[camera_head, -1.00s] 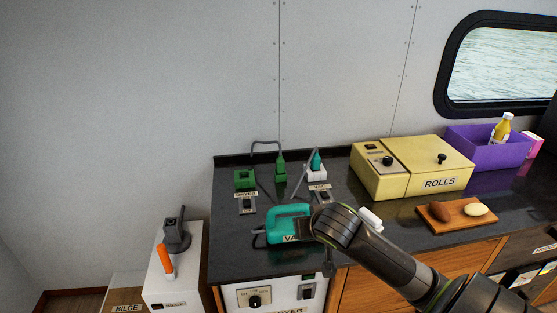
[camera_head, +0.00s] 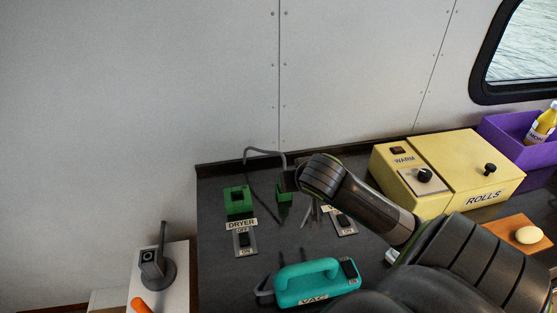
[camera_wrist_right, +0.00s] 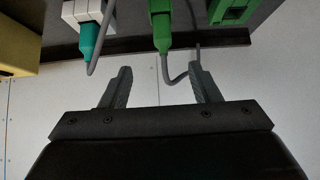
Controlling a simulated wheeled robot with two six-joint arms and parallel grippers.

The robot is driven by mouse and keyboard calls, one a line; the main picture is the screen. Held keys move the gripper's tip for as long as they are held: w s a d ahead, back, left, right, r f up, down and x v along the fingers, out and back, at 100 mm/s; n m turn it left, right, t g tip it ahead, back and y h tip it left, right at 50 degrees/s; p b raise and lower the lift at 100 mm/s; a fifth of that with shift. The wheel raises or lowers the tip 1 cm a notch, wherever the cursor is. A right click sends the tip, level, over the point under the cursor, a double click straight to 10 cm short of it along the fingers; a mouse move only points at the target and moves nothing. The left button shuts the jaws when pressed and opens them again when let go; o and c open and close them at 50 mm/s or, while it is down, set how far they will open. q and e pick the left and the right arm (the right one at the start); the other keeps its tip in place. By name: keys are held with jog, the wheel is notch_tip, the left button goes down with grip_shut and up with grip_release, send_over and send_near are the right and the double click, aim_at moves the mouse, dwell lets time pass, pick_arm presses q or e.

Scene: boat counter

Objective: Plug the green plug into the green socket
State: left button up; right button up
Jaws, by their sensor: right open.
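The green plug (camera_head: 284,194) is on the dark counter just right of the green socket (camera_head: 238,201), apart from it. A grey cable loops up from the counter behind them. My right gripper (camera_head: 291,180) is at the plug; its fingers are mostly hidden in the head view. In the right wrist view, my right gripper (camera_wrist_right: 163,76) is open and empty, with the green plug (camera_wrist_right: 160,28) beyond its fingertips, lined up with the gap. The green socket (camera_wrist_right: 232,9) is at that view's top right. My left gripper is not in view.
A teal plug (camera_wrist_right: 89,40) sits in a white socket (camera_wrist_right: 85,11) beside the green plug; my arm hides them in the head view. A teal vac (camera_head: 316,283) lies in front. The yellow rolls box (camera_head: 470,170) and purple bin (camera_head: 510,140) stand right.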

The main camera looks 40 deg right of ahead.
jog(key=p+x, duration=0.1)
jog(key=x, duration=0.4)
jog(key=p+x, duration=0.1)
jog(key=x, duration=0.4)
jog(key=p+x, duration=0.1)
jog(key=x, duration=0.5)
jog(key=shift+w+a, duration=0.15)
jog(key=shift+a, duration=0.1)
jog(key=shift+w+d+f, duration=0.15)
jog(key=shift+w+f, duration=0.05)
jog(key=shift+f, duration=0.15)
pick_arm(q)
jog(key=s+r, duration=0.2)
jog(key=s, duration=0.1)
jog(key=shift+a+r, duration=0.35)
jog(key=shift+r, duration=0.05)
pick_arm(e)
jog(key=shift+c, duration=0.3)
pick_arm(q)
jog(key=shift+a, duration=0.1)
pick_arm(e)
jog(key=c, duration=1)
